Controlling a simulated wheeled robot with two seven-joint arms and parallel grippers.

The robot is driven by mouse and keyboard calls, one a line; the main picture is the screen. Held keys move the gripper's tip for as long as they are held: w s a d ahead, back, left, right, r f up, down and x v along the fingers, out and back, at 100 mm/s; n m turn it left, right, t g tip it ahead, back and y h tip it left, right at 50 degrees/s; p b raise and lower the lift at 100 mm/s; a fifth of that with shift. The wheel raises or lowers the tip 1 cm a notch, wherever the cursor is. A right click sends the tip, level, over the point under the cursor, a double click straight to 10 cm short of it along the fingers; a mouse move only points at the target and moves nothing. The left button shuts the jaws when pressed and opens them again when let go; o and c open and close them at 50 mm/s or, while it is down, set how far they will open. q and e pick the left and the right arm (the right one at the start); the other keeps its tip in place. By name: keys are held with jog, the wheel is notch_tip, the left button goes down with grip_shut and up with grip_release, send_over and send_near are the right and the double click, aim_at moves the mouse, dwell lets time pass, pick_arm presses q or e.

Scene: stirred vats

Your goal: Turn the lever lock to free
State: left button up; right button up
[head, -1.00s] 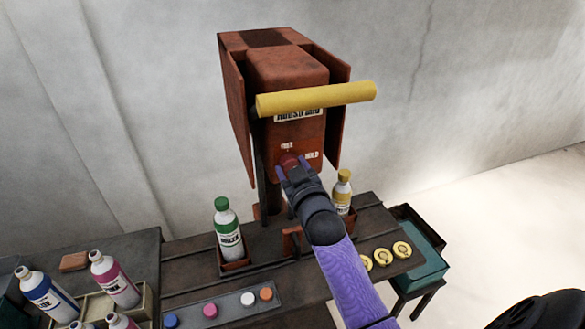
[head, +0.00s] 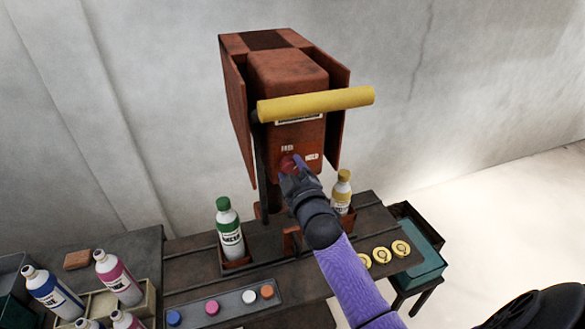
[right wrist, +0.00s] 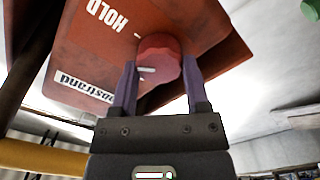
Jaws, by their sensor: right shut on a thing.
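The lever lock is a red round knob (right wrist: 160,60) on the front of a rust-red machine (head: 290,80). In the right wrist view my right gripper (right wrist: 160,80) has its two purple fingers on either side of the knob, shut on it. A small pale pin shows on the knob's face, and the word HOLD is on the panel beside it. In the head view the gripper (head: 288,168) covers most of the knob. A yellow lever bar (head: 315,103) runs across the machine above it. My left gripper is not in view.
A green-capped bottle (head: 229,235) and a yellow-capped bottle (head: 341,192) stand on either side below the machine. A grey strip (head: 225,308) holds several coloured caps. Round yellow discs (head: 382,255) lie at right. Blue and pink bottles (head: 118,277) stand at left.

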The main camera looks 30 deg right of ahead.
jog(key=n, duration=0.5)
jog(key=shift+f+n, duration=0.1)
jog(key=shift+n, duration=0.2)
jog(key=n, duration=0.5)
jog(key=shift+f, duration=0.1)
jog(key=shift+n, duration=0.3)
jog(key=o, duration=1.3)
jog(key=v, duration=1)
jog(key=shift+d, duration=0.1)
